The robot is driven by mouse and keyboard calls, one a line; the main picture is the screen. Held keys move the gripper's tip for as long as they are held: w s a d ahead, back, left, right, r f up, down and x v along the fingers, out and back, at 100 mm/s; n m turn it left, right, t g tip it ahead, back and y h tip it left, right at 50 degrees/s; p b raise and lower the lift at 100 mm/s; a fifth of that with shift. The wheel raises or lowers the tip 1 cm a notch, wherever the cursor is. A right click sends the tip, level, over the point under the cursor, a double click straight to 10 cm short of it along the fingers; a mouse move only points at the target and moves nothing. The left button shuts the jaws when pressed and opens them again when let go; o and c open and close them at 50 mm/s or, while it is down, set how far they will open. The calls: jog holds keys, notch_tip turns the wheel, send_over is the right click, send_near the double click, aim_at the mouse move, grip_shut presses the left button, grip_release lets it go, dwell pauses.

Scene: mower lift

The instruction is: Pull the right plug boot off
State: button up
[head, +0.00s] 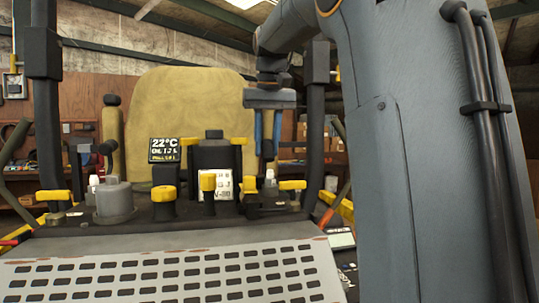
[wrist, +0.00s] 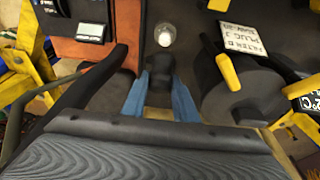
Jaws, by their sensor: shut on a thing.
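My gripper (head: 267,152) hangs above the right side of the mower deck, its two blue fingers pointing down. It is shut on a black plug boot (head: 268,146), which also shows between the fingers in the wrist view (wrist: 160,90). The white right plug (head: 270,177) stands upright below the boot, with its top bare. In the wrist view the white plug (wrist: 165,36) is clear of the fingers and the boot. Another white-topped plug (head: 93,182) stands at the left, beside a grey cylinder.
Yellow-topped knobs (head: 208,182) and a white label card (head: 219,186) stand left of the plug. The yellow seat (head: 188,100) is behind, and a black upright post (head: 316,120) stands close right of my gripper. A perforated plate (head: 170,275) lies in front.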

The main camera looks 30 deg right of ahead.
jog(key=shift+w+d+r+p, duration=0.15)
jog(key=shift+w+r+p, duration=0.1)
jog(key=shift+w+p, duration=0.25)
jog(key=shift+w+d+r+p, duration=0.2)
jog(key=shift+w+p, duration=0.15)
jog(key=shift+p, duration=0.15)
jog(key=shift+w+d+f+p, duration=0.1)
jog(key=shift+w+d+p, duration=0.1)
jog(key=shift+w+p, duration=0.6)
jog(key=shift+w+d+f+p, duration=0.15)
jog(key=shift+w+d+p, duration=0.1)
jog(key=shift+w+p, duration=0.55)
jog(key=shift+w+d+f+p, duration=0.1)
jog(key=shift+w+d+p, duration=0.1)
jog(key=shift+w+p, duration=0.6)
jog(key=shift+w, duration=0.25)
jog(key=o, duration=0.7)
jog(key=shift+o, duration=0.2)
jog(key=w+p+v, duration=0.1)
jog(key=p+v, duration=0.1)
jog(key=v, duration=0.4)
jog(key=shift+w+d+r, duration=0.15)
jog(key=shift+d+r, duration=0.05)
jog(key=shift+r, duration=0.4)
